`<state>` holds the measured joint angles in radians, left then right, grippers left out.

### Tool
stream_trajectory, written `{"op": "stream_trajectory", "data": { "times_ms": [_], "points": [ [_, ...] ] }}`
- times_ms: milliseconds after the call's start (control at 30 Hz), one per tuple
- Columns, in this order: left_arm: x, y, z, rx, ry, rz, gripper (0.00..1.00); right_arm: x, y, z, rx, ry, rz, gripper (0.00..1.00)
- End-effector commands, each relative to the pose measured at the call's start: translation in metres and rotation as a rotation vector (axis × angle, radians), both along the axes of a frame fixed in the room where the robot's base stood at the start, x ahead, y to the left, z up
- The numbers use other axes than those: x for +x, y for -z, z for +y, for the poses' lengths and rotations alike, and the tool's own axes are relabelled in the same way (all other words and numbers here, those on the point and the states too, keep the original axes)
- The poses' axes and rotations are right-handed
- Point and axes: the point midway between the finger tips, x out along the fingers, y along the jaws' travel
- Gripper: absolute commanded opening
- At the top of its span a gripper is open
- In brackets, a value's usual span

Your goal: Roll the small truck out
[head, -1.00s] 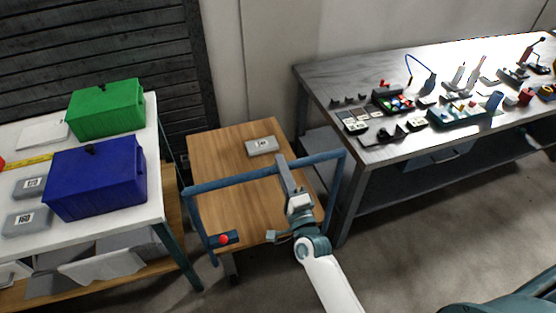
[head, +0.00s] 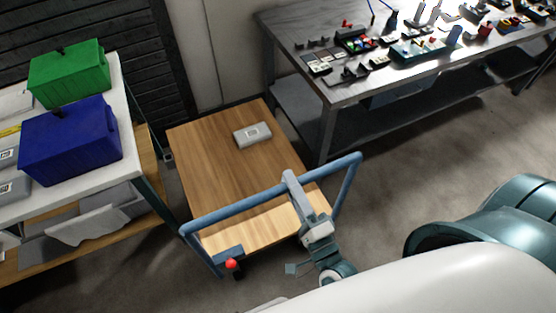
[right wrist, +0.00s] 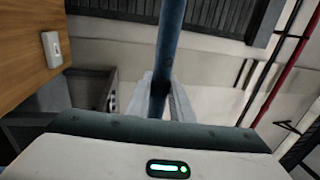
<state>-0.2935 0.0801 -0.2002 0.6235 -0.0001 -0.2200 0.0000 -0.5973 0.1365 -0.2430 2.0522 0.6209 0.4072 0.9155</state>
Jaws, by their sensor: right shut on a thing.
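The small truck has a flat wooden deck (head: 208,160) and a blue tubular push handle (head: 240,204) at its near end. It stands on the floor between the white-topped table and the metal workbench. A grey labelled box (head: 252,134) lies on the far part of the deck. My right gripper (head: 291,180) is shut on the handle's top bar, right of its middle. In the right wrist view the blue bar (right wrist: 169,40) runs between the fingers. My left gripper is not in view.
The white-topped table (head: 134,165) on the left holds a green bin (head: 70,75) and a blue bin (head: 70,142). The metal workbench (head: 310,70) stands close on the right, with small parts on top. Concrete floor (head: 400,160) is open at the right.

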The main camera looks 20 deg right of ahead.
Motion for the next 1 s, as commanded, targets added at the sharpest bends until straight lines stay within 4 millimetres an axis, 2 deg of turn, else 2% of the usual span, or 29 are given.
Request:
{"op": "stream_trajectory", "data": {
  "times_ms": [33, 100, 300, 767, 800, 833, 867, 1000],
  "points": [
    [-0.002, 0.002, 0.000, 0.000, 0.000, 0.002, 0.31, -0.013, 0.004, 0.000, -0.001, -0.003, 0.009, 0.00],
    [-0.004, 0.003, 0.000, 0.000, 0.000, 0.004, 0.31, -0.025, 0.004, 0.000, -0.001, -0.003, 0.009, 0.00],
    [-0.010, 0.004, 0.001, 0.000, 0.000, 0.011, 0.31, -0.047, 0.003, -0.001, -0.001, -0.002, 0.006, 0.00],
    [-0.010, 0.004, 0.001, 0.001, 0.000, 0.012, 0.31, -0.052, 0.002, -0.001, -0.001, -0.001, 0.005, 0.00],
    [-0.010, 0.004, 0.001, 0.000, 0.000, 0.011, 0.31, -0.052, 0.002, -0.001, -0.002, -0.002, 0.005, 0.27],
    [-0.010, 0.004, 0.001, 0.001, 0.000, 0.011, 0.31, -0.052, 0.002, -0.001, -0.001, -0.001, 0.005, 0.34],
    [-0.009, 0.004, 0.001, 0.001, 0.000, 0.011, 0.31, -0.052, 0.002, -0.001, -0.001, -0.001, 0.004, 0.39],
    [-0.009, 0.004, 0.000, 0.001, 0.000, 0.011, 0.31, -0.052, 0.001, -0.002, -0.001, -0.001, 0.003, 0.39]
  ]
}}
